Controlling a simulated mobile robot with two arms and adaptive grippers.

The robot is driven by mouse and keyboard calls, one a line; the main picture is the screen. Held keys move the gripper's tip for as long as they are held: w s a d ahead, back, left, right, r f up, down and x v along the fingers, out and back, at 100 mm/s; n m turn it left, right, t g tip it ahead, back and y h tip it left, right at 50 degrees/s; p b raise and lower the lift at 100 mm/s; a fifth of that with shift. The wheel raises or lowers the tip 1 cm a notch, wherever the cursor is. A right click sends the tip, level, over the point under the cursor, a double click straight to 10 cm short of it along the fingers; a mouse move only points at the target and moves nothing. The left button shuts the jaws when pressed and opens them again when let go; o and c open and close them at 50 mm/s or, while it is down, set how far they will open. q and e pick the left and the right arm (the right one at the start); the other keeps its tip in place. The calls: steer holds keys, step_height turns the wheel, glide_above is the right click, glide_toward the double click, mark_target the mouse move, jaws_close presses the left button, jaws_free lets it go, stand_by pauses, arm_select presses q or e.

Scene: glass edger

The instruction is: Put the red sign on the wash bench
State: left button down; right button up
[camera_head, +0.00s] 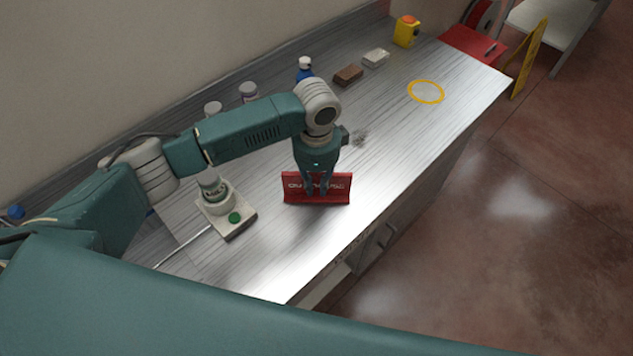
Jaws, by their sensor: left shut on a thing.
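The red sign (334,190) is a small red board with pale lettering, standing roughly upright near the front edge of the metal bench (270,262). My left gripper (317,192) reaches down over it from above, its fingers shut on the sign and covering part of the lettering. I cannot tell whether the sign's lower edge touches the bench top or is just above it. My right gripper is not in view.
Left of the sign stands a pale device with a green button (235,217). Bottles (305,70), a brown block (348,75), a white block (376,58) and a yellow box (406,32) line the back. A yellow ring (426,92) marks clear bench at right.

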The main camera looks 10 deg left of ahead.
arm_select(q)
steer(key=c, duration=1.6)
jaws_free()
steer(key=shift+f, duration=0.1)
steer(key=shift+c, duration=0.2)
step_height(320, 180, up, 12)
steer(key=b, duration=0.3)
steer(key=shift+f, duration=0.2)
steer(key=shift+r, duration=0.35)
